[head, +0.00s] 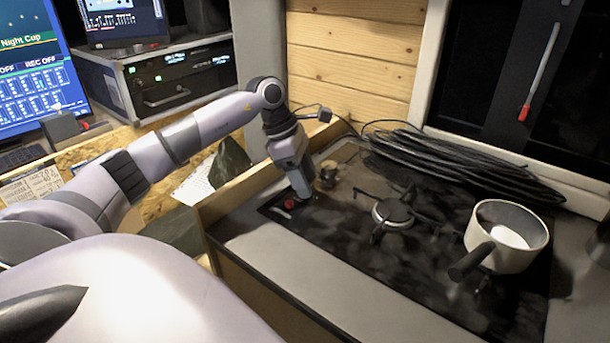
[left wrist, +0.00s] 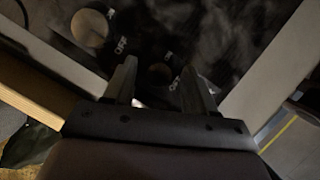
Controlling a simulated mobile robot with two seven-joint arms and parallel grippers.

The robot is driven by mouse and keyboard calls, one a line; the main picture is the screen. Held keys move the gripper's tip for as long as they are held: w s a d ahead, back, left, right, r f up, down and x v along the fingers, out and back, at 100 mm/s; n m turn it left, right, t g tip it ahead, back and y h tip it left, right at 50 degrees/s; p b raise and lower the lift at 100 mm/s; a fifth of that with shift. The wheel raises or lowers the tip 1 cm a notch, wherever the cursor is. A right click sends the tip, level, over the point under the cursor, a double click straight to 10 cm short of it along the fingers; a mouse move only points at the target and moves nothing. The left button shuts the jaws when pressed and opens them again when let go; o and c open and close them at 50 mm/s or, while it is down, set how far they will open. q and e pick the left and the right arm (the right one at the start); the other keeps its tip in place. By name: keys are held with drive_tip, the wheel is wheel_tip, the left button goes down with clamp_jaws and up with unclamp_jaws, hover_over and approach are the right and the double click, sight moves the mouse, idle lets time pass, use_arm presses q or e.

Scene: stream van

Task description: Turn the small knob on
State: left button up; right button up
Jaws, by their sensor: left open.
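The small knob (head: 289,204) shows red in the head view, on the black hob panel beside my left gripper (head: 302,192). In the left wrist view the small knob (left wrist: 160,73) is a dark round shape between the two fingers of the left gripper (left wrist: 159,78). The fingers are open and stand apart on either side of it; whether they touch it I cannot tell. White OFF lettering is printed next to it. A larger brown knob (head: 327,175) stands just behind; it also shows in the left wrist view (left wrist: 89,28). My right gripper is not in view.
A burner (head: 393,212) is right of the knobs. A white saucepan (head: 507,236) with a dark handle stands farther right. A coiled black cable (head: 450,160) lies along the back. A wooden ledge (head: 235,195) edges the counter's left side. The counter's front strip is clear.

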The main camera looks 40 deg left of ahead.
use_arm(q)
clamp_jaws()
drive_tip(key=shift+f+n, duration=0.1)
drive_tip(key=shift+n, duration=0.3)
drive_tip(key=n+t+y, duration=0.1)
drive_tip(key=n, duration=0.2)
drive_tip(key=shift+n+b, duration=0.4)
drive_tip(key=n+y, duration=0.1)
drive_tip(key=n, duration=0.1)
drive_tip(key=n+t, duration=0.1)
drive_tip(key=n, duration=0.1)
drive_tip(key=shift+d+y+b, duration=0.15)
drive_tip(key=shift+y+b, duration=0.25)
drive_tip(key=n+y, duration=0.1)
drive_tip(key=n, duration=0.1)
drive_tip(key=n+b, duration=0.1)
drive_tip(key=n, duration=0.2)
drive_tip(key=shift+d+y, duration=0.1)
drive_tip(key=shift+y, duration=0.3)
drive_tip(key=n+y, duration=0.1)
drive_tip(key=n, duration=0.3)
drive_tip(key=shift+y, duration=0.3)
drive_tip(key=shift+n+g, duration=0.3)
